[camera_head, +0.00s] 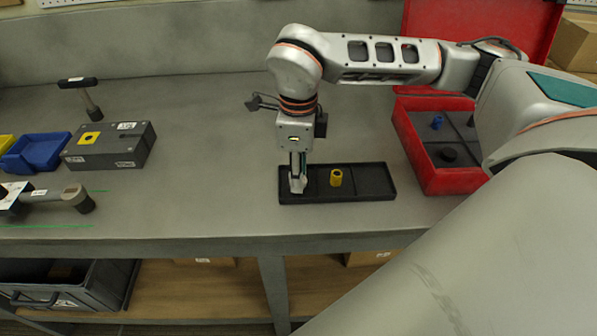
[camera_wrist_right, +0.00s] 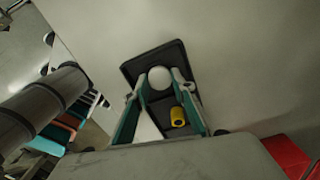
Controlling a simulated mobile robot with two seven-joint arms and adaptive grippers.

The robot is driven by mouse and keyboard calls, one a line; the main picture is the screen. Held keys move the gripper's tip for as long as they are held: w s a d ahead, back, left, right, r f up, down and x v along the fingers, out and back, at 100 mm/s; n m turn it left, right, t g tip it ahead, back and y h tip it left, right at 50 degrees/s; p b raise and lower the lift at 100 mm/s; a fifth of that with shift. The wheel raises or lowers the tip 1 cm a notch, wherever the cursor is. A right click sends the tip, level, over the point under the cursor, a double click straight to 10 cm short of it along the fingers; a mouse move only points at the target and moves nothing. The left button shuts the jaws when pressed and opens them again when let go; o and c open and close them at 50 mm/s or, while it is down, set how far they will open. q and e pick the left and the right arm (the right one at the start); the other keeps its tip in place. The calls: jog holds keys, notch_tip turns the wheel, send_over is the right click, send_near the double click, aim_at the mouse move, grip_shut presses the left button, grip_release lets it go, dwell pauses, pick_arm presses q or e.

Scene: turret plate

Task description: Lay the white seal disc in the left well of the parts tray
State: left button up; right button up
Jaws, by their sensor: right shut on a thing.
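The parts tray (camera_head: 385,196) is a black, shallow tray with wells side by side on the grey bench. My right gripper (camera_head: 298,180) points down over its left well, its fingers shut on the white seal disc (camera_head: 297,187). In the right wrist view the disc (camera_wrist_right: 160,78) shows as a pale round face between the fingertips (camera_wrist_right: 160,82), over the tray's end. Whether the disc touches the well's floor cannot be told. A yellow ringed cylinder (camera_head: 336,177) stands in the middle well, beside the gripper. My left gripper is not in view.
An open red case (camera_head: 450,182) with dark compartments stands to the right of the tray. A grey block (camera_head: 110,147), a hammer (camera_head: 90,105), a blue bin (camera_head: 38,152) and a grey tool (camera_head: 55,198) are at left. The bench between them and the tray is clear.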

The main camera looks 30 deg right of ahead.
jog(key=o, duration=0.9)
notch_tip(320, 180, up, 12)
jog(key=shift+r, duration=0.1)
jog(key=shift+s, duration=0.1)
dwell(0.6)
